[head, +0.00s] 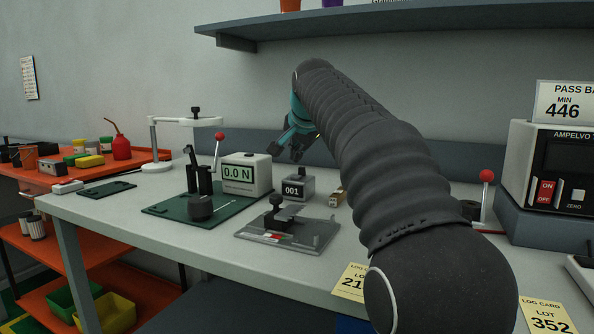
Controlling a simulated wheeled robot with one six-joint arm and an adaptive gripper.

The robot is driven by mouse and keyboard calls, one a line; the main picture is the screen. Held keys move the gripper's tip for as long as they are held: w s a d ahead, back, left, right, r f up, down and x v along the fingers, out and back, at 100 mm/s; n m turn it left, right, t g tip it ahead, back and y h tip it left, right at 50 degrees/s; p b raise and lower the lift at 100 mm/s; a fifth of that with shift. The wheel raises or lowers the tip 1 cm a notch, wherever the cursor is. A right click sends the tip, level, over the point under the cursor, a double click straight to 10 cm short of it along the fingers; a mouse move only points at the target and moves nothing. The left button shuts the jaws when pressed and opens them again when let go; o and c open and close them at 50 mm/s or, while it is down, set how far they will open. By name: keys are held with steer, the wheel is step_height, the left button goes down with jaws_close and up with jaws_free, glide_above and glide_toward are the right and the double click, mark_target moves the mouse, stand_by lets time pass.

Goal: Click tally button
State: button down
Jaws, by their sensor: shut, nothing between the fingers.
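The tally counter (294,190) is a small grey box on the bench with a dark window reading 001. My gripper (286,151), teal and dark, is shut and empty. In the picture it shows just above the counter, with its tips pointing down. A gap shows between the tips and the button; how far apart they are in depth I cannot tell. My arm comes in from the lower right and hides part of the bench behind it.
A force gauge (246,174) reading 0.0 N and a green lever fixture (160,212) stand left of the counter. A grey plate fixture (312,236) lies in front. A red-knobbed lever (486,178) and a meter (552,175) stand right. A shelf (420,46) hangs above.

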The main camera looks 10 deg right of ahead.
mark_target(297, 177)
steer(key=shift+r+p, duration=0.85)
steer(key=shift+r, duration=0.7)
